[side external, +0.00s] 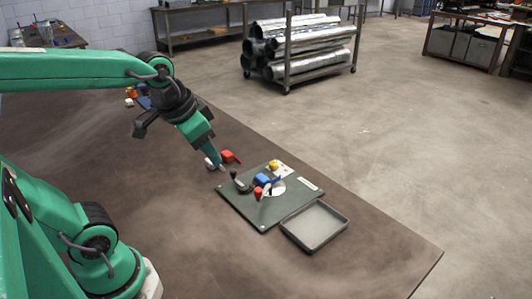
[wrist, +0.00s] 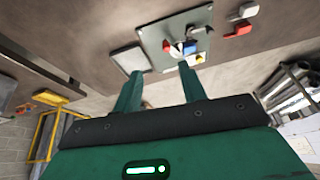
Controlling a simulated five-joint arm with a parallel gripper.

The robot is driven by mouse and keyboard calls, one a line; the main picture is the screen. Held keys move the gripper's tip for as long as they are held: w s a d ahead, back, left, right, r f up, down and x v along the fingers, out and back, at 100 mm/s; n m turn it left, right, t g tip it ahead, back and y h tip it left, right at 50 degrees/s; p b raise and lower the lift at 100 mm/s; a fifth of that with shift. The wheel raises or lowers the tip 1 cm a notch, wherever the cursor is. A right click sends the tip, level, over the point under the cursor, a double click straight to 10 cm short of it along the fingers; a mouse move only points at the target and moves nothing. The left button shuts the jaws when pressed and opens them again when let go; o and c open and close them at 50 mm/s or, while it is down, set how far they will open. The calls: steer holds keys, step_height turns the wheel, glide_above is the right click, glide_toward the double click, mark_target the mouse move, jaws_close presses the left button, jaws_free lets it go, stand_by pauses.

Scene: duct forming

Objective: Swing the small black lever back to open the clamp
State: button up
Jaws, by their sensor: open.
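The dark green fixture plate (side external: 248,207) lies on the brown table, and it also shows in the wrist view (wrist: 153,38). A small black lever (side external: 237,177) with a dark knob stands near the plate's left edge. Blue (side external: 262,179), red (side external: 258,193) and yellow (side external: 273,165) parts sit around a white disc on the plate. My gripper (side external: 217,164) is to the left of the lever in the side view, apart from it. In the wrist view its two green fingers (wrist: 158,77) are spread with nothing between them.
A grey shallow tray (side external: 315,226) lies at the plate's front right. A red block (side external: 230,156) and a white block (side external: 209,163) lie close to my fingertips in the side view. A rack of metal ducts (side external: 300,45) stands beyond the table. The table's front is clear.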

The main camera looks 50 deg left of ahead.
steer(key=w+a+f+m+g, duration=0.2)
steer(key=w+a+f, duration=0.3)
steer(key=w, duration=0.4)
steer(key=m+g, duration=0.2)
glide_above(233, 171)
step_height(233, 171, down, 8)
steer(key=shift+s+r, duration=0.1)
steer(key=shift+r, duration=0.15)
steer(key=shift+a+f, duration=0.1)
steer(key=shift+f, duration=3.8)
jaws_close()
